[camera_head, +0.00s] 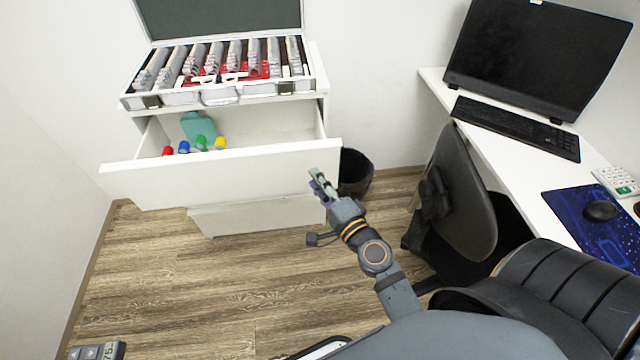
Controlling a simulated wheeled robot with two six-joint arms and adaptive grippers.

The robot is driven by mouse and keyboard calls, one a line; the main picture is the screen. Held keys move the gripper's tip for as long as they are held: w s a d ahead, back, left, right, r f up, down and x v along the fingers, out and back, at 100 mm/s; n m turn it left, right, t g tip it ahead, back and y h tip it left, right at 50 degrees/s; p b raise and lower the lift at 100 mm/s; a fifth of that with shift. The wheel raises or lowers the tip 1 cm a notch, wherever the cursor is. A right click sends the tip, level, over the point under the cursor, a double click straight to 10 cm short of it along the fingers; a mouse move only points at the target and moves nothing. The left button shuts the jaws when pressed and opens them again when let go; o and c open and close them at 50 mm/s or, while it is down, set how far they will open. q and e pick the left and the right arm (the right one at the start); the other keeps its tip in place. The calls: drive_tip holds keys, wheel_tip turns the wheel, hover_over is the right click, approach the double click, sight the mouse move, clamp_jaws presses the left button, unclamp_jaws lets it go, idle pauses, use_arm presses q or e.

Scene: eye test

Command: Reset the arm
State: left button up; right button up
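My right arm reaches in from the lower right. Its gripper (321,184) hangs in the air in front of the right end of the open drawer (225,176). The fingers look close together with no object seen between them, but the view is too small to tell whether they are open or shut. My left gripper is not in view.
A white cabinet holds an open case (221,97) of lens strips. Its pulled-out drawer has a teal item (198,127) and several coloured caps. A dark bin (355,173), a chair (462,195) and a desk (440,80) with a monitor (540,55) stand right.

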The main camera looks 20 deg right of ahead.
drive_tip(key=shift+s+d, duration=0.1)
drive_tip(key=shift+s, duration=0.4)
drive_tip(key=s+d+f+n+g+p, duration=0.15)
drive_tip(key=s+f+n+g, duration=0.25)
drive_tip(key=f, duration=1.1)
drive_tip(key=s+f+n+g+p, duration=0.3)
drive_tip(key=s+f+n+g, duration=0.15)
drive_tip(key=f, duration=1.05)
drive_tip(key=s+d+f+n+g+h+p, duration=0.1)
drive_tip(key=s+d+f+n+g, duration=0.1)
drive_tip(key=s+f, duration=0.3)
drive_tip(key=s+d+f+n+g+p, duration=0.1)
drive_tip(key=s+d+f+n+g, duration=0.2)
drive_tip(key=s, duration=1)
drive_tip(key=s+d+f+n+g+h+p, duration=0.1)
drive_tip(key=s+d+f+n+g+p, duration=0.1)
drive_tip(key=s+f, duration=0.5)
drive_tip(key=shift+s+d+n+g+h, duration=0.3)
drive_tip(key=shift+s+n+g, duration=0.35)
drive_tip(key=shift+s+n, duration=0.3)
drive_tip(key=shift+s+a+f, duration=0.1)
